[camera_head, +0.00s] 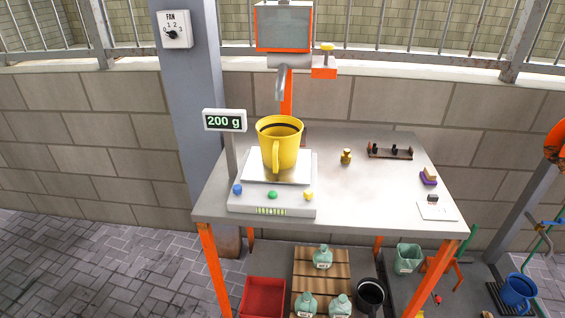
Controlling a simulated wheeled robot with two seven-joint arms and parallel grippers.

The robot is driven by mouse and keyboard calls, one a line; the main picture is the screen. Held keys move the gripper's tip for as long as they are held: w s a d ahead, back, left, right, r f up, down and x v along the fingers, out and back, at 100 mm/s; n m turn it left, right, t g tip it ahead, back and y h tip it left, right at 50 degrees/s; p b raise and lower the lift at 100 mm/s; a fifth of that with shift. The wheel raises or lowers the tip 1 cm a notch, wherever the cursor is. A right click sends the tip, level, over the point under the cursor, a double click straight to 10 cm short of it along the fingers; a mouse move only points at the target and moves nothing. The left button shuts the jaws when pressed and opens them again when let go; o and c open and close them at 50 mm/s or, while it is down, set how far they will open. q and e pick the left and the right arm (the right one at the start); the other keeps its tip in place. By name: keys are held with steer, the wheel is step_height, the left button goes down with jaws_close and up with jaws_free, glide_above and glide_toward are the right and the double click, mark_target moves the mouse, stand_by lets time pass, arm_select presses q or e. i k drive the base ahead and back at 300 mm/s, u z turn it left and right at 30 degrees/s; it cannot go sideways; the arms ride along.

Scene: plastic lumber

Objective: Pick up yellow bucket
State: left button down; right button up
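A yellow bucket (283,150) with a dark inside stands upright on the plate of a white scale (240,205) on the table. Its handle hangs down the front side facing me. The scale's raised display (225,121) reads 200 g. Neither of my grippers shows in the head view.
The grey table (365,215) also bears a small brass weight (346,157), a dark rack (390,152) and small items at the right. A grey post (190,80) stands behind the scale's left. Under the table are a red crate (263,297), bottles on a wooden pallet (335,265) and a black bucket (369,296).

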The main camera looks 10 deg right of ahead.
mark_target(280, 135)
steer(key=z, duration=0.05)
steer(key=k, duration=0.85)
steer(key=u, duration=0.8)
steer(key=i, duration=1.7)
steer(key=z, duration=0.75)
